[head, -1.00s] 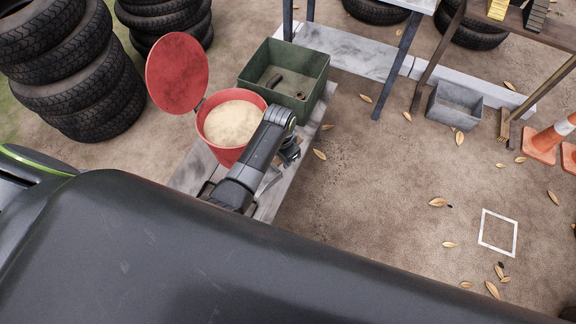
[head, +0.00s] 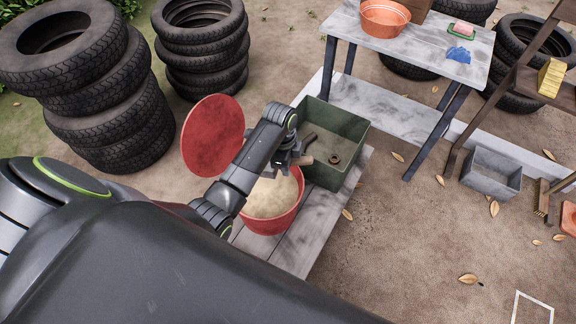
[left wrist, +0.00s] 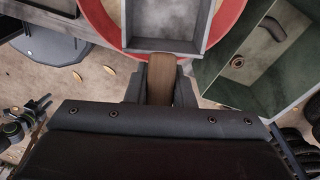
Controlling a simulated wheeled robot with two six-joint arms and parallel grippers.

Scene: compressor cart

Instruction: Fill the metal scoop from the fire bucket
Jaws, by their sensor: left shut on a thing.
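The red fire bucket (head: 262,222) stands on a grey plank platform, with pale sand (head: 268,197) inside and its round red lid (head: 212,136) swung open. My left gripper (head: 295,160) is above the far side of the bucket's mouth. It is shut on the wooden handle (left wrist: 160,80) of the metal scoop (left wrist: 165,22). In the left wrist view the scoop's grey tray lies over the bucket's red rim (left wrist: 232,28), and the visible part of its inside looks bare. In the head view the arm and gripper mostly hide the scoop.
A green open box (head: 345,170) with small metal parts stands right beside the bucket. Tyre stacks (head: 200,50) stand behind and to the left. A table (head: 400,45) with an orange basin is at the back. A grey bin (head: 490,172) sits on the open dirt ground at right.

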